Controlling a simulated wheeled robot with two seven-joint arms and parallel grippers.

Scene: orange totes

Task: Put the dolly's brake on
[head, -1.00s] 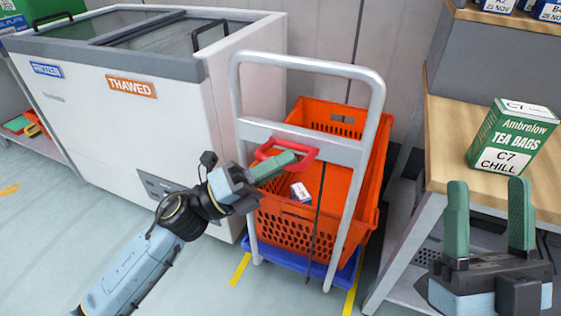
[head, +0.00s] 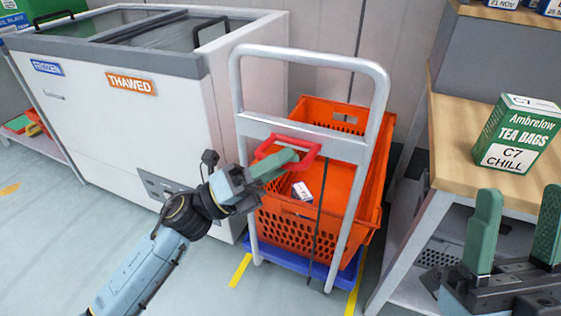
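The dolly has a blue base (head: 290,262) and an upright grey tube frame (head: 239,95). A red brake handle (head: 313,149), loop-shaped, sits at the frame's crossbar and sticks out towards me. My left gripper (head: 290,160) is at this handle, its green fingers overlapping the loop and apparently touching it. The fingers show nearly edge-on, so I cannot tell whether they are closed on the bar. My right gripper (head: 518,212) is open and empty at the lower right, in front of the wooden bench, away from the dolly.
An orange tote (head: 375,185) with a small white box (head: 301,192) stands on the dolly. A white freezer (head: 110,130) marked THAWED is at the left. A wooden bench (head: 450,150) with a tea bags box (head: 517,135) is at the right. Floor is clear at front left.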

